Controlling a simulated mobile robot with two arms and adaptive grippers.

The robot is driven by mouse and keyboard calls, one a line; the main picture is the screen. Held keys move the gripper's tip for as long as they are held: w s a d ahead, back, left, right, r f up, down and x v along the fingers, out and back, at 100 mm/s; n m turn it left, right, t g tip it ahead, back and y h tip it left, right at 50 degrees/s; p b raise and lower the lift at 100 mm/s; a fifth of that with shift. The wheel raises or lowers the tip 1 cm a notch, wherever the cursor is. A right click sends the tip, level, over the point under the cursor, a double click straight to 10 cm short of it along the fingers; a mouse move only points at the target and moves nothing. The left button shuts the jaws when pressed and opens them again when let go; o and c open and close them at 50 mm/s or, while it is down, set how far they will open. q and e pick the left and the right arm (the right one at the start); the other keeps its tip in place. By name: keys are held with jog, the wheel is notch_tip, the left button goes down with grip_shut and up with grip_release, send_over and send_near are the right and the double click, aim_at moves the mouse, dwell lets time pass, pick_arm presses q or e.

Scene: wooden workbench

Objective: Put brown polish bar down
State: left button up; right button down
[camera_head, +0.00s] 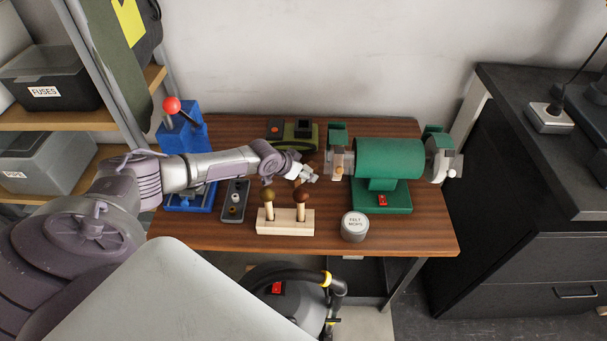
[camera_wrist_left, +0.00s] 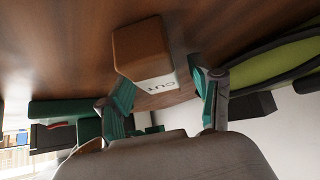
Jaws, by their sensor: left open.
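The brown polish bar (camera_wrist_left: 142,42), a block with a pale end marked "CUT", is in the left wrist view against the wooden bench top (camera_wrist_left: 60,50). It lies just beyond and between the fingertips of my left gripper (camera_wrist_left: 163,85), which is open with a finger to each side. Whether a finger touches the bar is unclear. In the head view my left gripper (camera_head: 307,174) is low over the middle of the bench, left of the green polishing machine. I cannot make out the bar there. My right gripper is not in view.
The green machine (camera_head: 388,160) stands close to the right. A wooden block (camera_head: 284,226) with two upright handled tools and a grey "FELT MOPS" tin (camera_head: 354,227) are in front. A dark green object (camera_head: 297,134) lies behind, and a blue press (camera_head: 180,140) stands left.

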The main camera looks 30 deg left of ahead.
pick_arm(q)
grip_shut()
jog(key=shift+r, duration=0.1)
